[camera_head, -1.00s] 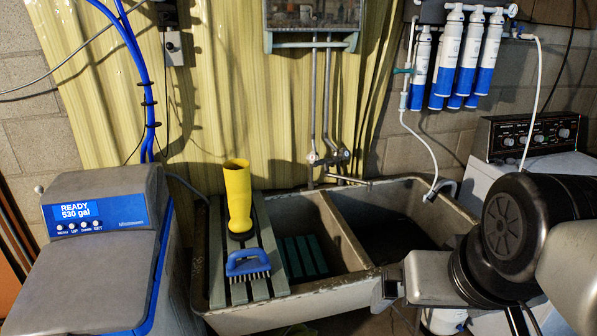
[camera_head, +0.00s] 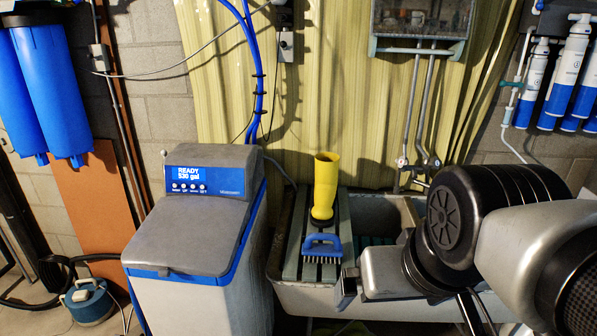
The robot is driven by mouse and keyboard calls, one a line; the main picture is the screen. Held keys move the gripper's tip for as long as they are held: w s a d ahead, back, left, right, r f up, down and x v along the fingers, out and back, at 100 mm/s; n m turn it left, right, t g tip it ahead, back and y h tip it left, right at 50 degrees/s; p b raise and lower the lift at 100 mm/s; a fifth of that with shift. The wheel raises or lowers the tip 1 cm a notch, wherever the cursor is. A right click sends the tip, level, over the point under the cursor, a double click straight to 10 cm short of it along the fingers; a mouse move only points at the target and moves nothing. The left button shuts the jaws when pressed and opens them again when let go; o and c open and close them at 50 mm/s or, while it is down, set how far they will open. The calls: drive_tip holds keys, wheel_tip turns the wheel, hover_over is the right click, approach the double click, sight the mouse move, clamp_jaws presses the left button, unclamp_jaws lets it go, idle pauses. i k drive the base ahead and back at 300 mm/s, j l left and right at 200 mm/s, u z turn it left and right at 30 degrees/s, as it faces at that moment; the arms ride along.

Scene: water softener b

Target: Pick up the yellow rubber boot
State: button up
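The yellow rubber boot (camera_head: 326,184) stands upright on a grey slatted board (camera_head: 291,237) over the left end of the sink. Its open top faces up, and its dark foot end rests on the slats. A blue-handled scrub brush (camera_head: 322,245) sits just in front of it on the same board. My gripper (camera_head: 346,288) seems to be the small dark end of my arm, in front of the sink, lower than the boot, to its right and apart from it. Its fingers cannot be made out, so I cannot tell whether it is open or shut.
A grey water softener (camera_head: 200,230) with a blue display stands left of the sink (camera_head: 385,300). My arm hides most of the sink's right part. Pipes and a faucet (camera_head: 405,163) rise behind it. Blue-and-white filters (camera_head: 565,75) hang at the right, and a blue canister (camera_head: 88,302) is on the floor.

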sight(326, 163)
drive_tip(key=i+l+u, duration=0.45)
drive_tip(key=l, duration=0.3)
drive_tip(key=i+l+z, duration=0.1)
drive_tip(key=i, duration=0.15)
